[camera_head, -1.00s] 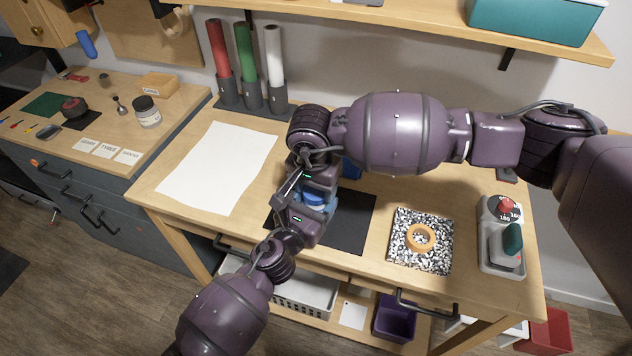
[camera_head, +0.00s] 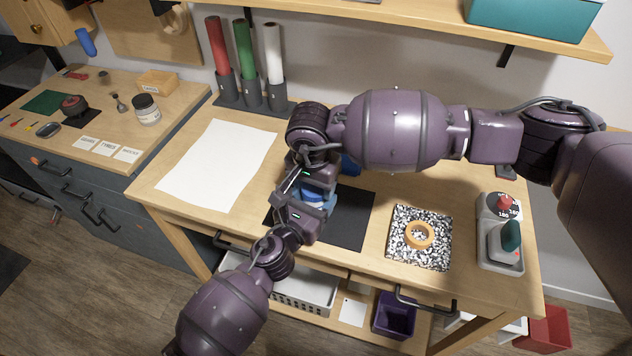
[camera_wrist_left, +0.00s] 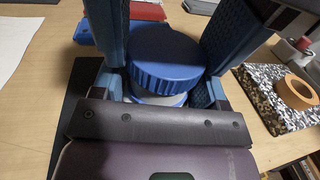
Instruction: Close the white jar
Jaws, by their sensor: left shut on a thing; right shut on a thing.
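The white jar (camera_wrist_left: 158,99) stands upright over the black mat (camera_head: 352,218); only a pale band of it shows in the left wrist view. A ribbed blue lid (camera_wrist_left: 165,62) sits on top of it; whether it is fully seated I cannot tell. My left gripper (camera_wrist_left: 161,92) comes in low from the front, its blue fingers shut on the jar's sides. My right gripper (camera_wrist_left: 168,74) reaches down from above, with its textured blue fingers on both sides of the lid. In the head view the arms mostly hide the jar.
A white sheet (camera_head: 218,165) lies left of the mat. A speckled board (camera_head: 438,255) with an orange ring (camera_head: 420,235) and a grey device (camera_head: 500,235) stand to the right. Cardboard-like tubes (camera_head: 245,65) stand in holders behind. A blue object (camera_head: 350,166) lies behind my grippers.

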